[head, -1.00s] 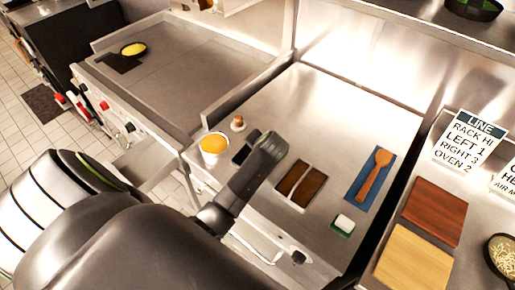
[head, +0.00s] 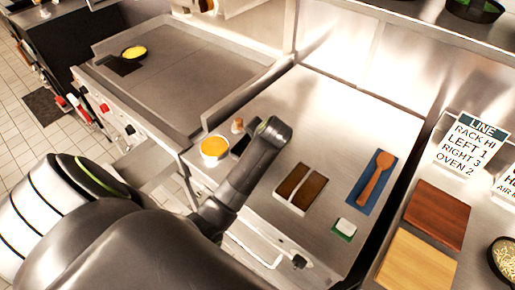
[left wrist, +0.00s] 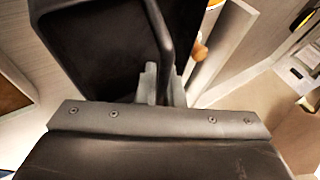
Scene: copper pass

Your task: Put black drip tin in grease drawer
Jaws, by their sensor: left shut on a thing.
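The black drip tin (head: 239,146) shows as a small dark patch beside the orange-filled cup, mostly hidden behind my left wrist. In the left wrist view the black tin (left wrist: 95,45) fills the upper left, and my left gripper (left wrist: 160,85) is shut on its wall. The head view hides the left fingertips behind the wrist. A metal drawer-like piece (head: 150,168) sticks out below the griddle front, which may be the grease drawer; its inside is not clear. My right gripper is not in view.
The white cup of orange food (head: 214,148) and a small brown shaker (head: 238,125) stand close to the tin. A two-part brown tray (head: 300,188), a wooden spoon (head: 375,178) on a blue mat and a white block (head: 345,226) lie right. The counter's back is clear.

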